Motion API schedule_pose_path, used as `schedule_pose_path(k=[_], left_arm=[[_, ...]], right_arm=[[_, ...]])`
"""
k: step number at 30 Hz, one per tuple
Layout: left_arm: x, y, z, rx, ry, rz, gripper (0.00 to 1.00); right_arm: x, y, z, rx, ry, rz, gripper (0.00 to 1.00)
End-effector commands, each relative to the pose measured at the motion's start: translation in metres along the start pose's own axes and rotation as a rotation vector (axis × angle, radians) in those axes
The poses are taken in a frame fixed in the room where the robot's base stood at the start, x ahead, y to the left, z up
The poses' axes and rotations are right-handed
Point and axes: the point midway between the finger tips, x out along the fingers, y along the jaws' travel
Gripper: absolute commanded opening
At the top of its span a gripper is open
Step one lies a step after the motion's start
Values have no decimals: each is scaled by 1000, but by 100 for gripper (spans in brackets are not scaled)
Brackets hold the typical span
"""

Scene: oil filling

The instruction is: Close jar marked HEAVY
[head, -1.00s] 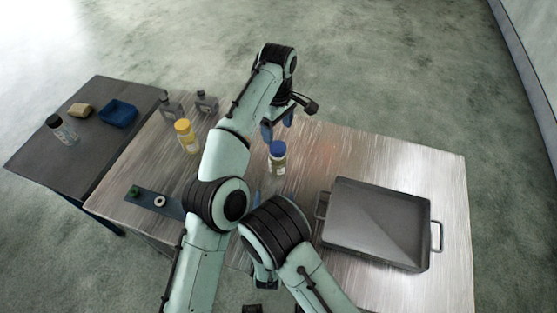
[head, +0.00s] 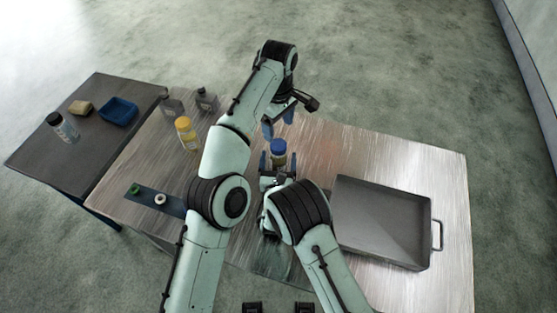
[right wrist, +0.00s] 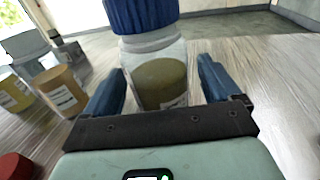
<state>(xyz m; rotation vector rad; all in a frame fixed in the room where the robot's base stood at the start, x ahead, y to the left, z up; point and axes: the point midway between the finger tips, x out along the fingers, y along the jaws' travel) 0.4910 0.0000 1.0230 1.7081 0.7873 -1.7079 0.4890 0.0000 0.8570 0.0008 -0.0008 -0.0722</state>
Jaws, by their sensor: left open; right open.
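A clear jar with a blue lid (head: 278,147) stands upright on the metal table. In the right wrist view its ribbed blue lid (right wrist: 141,13) sits on top and dark yellow-brown contents show through the jar wall (right wrist: 160,80). I cannot read a HEAVY mark or tell how tight the lid is. My right gripper (head: 278,164) is open, low at the jar, with its blue fingers on either side of the jar in the right wrist view (right wrist: 160,92). My left gripper (head: 279,123) is open and empty, pointing down just behind the jar.
A yellow-lidded jar (head: 185,133) and grey bottles (head: 207,99) stand at the left. A dark strip (head: 172,206) holds small caps. A metal tray (head: 385,220) stands at the right. A dark side table (head: 50,160) holds a black-lidded bottle (head: 62,127) and a blue bin (head: 118,112).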

Motion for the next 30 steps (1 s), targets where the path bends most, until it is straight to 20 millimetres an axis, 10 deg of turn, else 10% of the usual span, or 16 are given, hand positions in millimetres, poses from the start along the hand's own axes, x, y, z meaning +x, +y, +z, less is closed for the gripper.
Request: schedule_pose_path(k=[9,17,30], left_arm=[[0,0,0,0,0,0,73],[0,0,0,0,0,0,73],[5,-1,2,-560,3,-17,73]], right_arm=[[2,0,0,-1,1,0,87],[1,0,0,-1,1,0,2],[1,0,0,-1,1,0,0]])
